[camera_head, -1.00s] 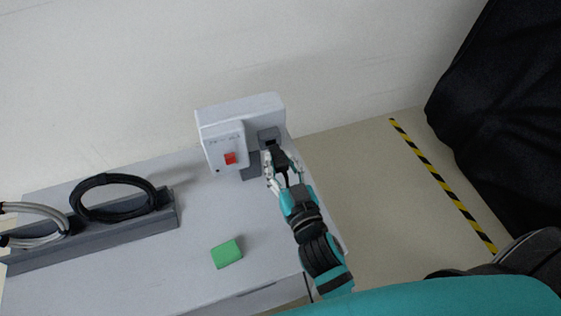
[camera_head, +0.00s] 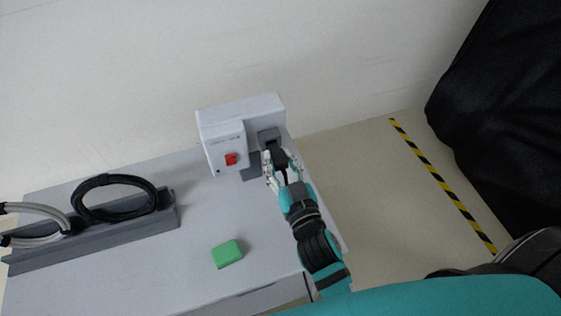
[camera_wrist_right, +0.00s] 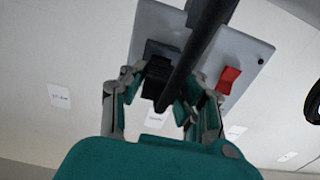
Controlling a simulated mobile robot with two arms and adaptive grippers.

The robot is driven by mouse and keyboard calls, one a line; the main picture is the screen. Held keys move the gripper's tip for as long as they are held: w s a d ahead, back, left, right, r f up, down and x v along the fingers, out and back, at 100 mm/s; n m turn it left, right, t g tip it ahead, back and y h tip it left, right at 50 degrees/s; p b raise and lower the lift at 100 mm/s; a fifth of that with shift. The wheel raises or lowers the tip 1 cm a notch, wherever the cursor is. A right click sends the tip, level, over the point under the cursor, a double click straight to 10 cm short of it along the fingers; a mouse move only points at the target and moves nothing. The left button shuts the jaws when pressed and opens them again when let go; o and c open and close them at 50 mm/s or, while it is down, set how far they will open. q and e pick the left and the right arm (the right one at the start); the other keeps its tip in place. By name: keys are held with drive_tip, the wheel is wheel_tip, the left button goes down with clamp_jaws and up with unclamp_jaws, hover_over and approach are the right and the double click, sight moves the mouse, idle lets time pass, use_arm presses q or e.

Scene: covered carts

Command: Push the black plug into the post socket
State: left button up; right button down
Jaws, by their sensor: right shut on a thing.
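The white post (camera_head: 222,118) stands at the back of the table, with a red switch (camera_head: 231,159) on its front. Its dark socket (camera_head: 268,135) is on the right part of the front. My right gripper (camera_head: 279,160) is shut on the black plug (camera_head: 275,150), held right at the socket. In the right wrist view the plug (camera_wrist_right: 157,85) sits between the fingers of the gripper (camera_wrist_right: 158,100), close against the dark socket block (camera_wrist_right: 162,50). How deep the plug sits is hidden. My left gripper is not in view.
A green block (camera_head: 227,254) lies on the grey table (camera_head: 200,215). A dark rack (camera_head: 110,236) at left holds a black coiled cable (camera_head: 85,190) and grey cables (camera_head: 35,208). A white wall is behind. Floor with a striped tape (camera_head: 440,183) lies at right.

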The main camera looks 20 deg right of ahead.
sight(276, 150)
drive_tip(key=shift+w, duration=1.3)
drive_tip(key=c, duration=0.9)
unclamp_jaws()
wheel_tip(276, 150, up, 10)
